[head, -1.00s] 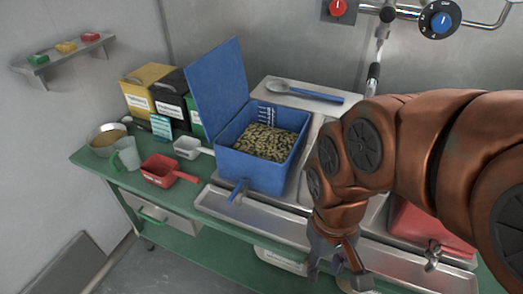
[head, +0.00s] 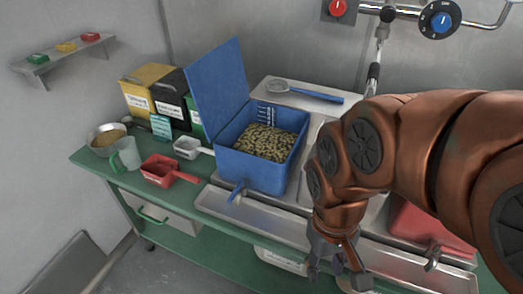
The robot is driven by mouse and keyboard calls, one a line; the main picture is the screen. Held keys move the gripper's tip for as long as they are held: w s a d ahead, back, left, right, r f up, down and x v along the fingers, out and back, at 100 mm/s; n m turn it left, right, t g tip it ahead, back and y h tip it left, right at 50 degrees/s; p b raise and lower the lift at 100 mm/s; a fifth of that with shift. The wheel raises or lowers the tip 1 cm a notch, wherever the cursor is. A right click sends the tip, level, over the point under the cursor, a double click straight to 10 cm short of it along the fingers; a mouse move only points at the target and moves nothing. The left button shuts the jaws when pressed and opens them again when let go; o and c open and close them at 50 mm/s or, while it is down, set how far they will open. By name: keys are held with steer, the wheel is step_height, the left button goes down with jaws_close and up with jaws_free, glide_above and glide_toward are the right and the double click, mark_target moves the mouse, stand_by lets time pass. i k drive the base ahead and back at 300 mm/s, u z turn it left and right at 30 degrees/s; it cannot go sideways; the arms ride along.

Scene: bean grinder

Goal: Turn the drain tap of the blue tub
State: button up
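The blue tub (head: 250,172) stands on the steel top with its lid (head: 216,88) tipped open. It holds a heap of greenish-tan beans (head: 264,142). Its blue drain tap (head: 237,191) sticks out low on the front wall, over the steel trough. My gripper (head: 338,276) hangs below and right of the tub, in front of the trough and apart from the tap. Its fingers are spread, with nothing seen held between them. My copper arm covers part of the counter to the right.
A red tub (head: 422,228) with a metal tap (head: 432,256) sits right, partly behind my arm. A red scoop (head: 165,171), a white scoop (head: 188,147), a jug (head: 127,155) and a bowl (head: 106,137) stand left. The trough (head: 275,220) runs along the front.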

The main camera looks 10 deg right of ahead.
mark_target(241, 184)
steer(key=z, duration=0.1)
steer(key=k, duration=1.05)
steer(key=u, duration=1.05)
steer(key=i, duration=0.9)
steer(key=z, duration=0.25)
